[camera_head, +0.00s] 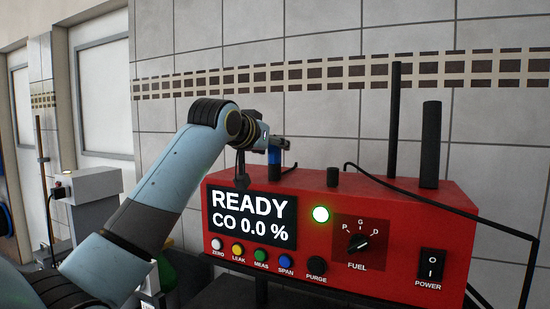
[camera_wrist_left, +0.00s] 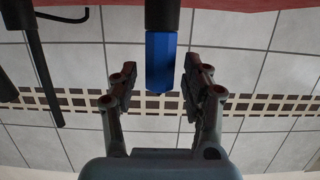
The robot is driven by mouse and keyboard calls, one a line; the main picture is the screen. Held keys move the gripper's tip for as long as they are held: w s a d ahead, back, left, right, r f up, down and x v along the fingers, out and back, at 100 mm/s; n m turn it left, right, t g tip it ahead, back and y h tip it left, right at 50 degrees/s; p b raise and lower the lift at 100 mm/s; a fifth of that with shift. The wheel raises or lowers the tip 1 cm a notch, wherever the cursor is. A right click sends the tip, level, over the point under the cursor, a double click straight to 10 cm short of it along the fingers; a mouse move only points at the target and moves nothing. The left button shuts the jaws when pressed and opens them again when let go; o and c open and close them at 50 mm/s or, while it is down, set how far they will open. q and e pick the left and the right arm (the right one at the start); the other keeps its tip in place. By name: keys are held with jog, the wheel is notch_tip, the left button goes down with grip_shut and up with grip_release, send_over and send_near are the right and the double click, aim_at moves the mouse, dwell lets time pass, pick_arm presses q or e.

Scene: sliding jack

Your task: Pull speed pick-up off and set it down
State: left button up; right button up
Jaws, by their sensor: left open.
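A short upright post with a black lower part and a blue faceted end (camera_head: 274,157) stands on top of the red analyser; I take it to be the speed pick-up. In the left wrist view its blue end (camera_wrist_left: 160,62) lies between my fingers, with a gap on each side. My left gripper (camera_head: 281,146) is at the blue end, open and empty; its fingers (camera_wrist_left: 160,86) also show in the left wrist view. Part of the gripper is hidden behind the wrist in the head view. My right gripper is not in view.
The red analyser (camera_head: 315,269) shows READY and CO 0.0 %. A short black knob (camera_head: 333,177), a thin black rod (camera_head: 394,120) and a thick black cylinder (camera_head: 430,145) stand on its top to the right. A grey unit (camera_head: 88,190) stands at left.

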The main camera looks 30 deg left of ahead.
pick_arm(q)
jog(key=shift+w, duration=0.3)
jog(key=shift+p, duration=0.45)
jog(key=shift+f, duration=0.1)
jog(key=shift+c, duration=0.4)
grip_shut()
